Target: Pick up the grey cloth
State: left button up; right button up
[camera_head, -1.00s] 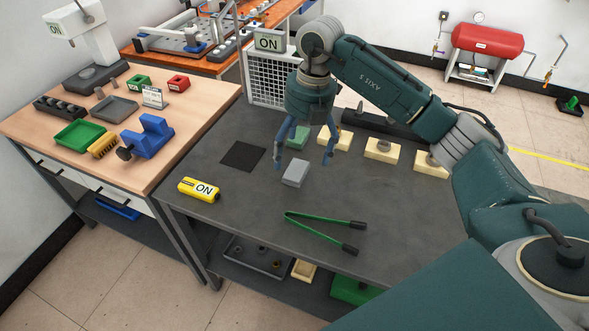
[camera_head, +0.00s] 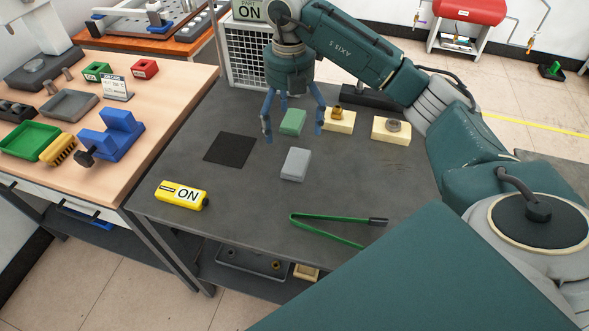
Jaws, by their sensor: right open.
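The grey cloth (camera_head: 295,164) looks like a small folded grey block, lying on the dark grey table (camera_head: 240,215). My right gripper (camera_head: 294,136) points down with its blue fingers spread open and empty. In the picture its fingertips sit just above the grey cloth's far end, on either side of a green folded piece (camera_head: 293,121). The fingers look apart from both; their exact height over the table is hard to tell. My left gripper is not in view.
Green tongs (camera_head: 330,231) lie in front. Cream blocks with metal parts (camera_head: 390,131) stand at the back right. A wooden bench (camera_head: 130,175) adjoins on the left.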

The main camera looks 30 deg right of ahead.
aim_at(292, 160)
notch_tip(292, 160, down, 4)
jog(key=shift+s+f, duration=0.1)
jog(key=shift+f, duration=0.15)
jog(key=shift+f+p, duration=0.35)
jog(key=shift+f, duration=0.6)
jog(key=shift+f+p, duration=0.4)
jog(key=shift+f, duration=0.25)
notch_tip(292, 160, down, 4)
jog(key=shift+s+r+p, duration=0.15)
jog(key=shift+r+p, duration=0.1)
jog(key=shift+p, duration=0.35)
jog(key=shift+f, duration=0.35)
jog(key=shift+c, duration=0.7)
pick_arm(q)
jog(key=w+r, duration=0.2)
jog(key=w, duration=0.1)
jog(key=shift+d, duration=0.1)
pick_arm(e)
jog(key=c, duration=1.1)
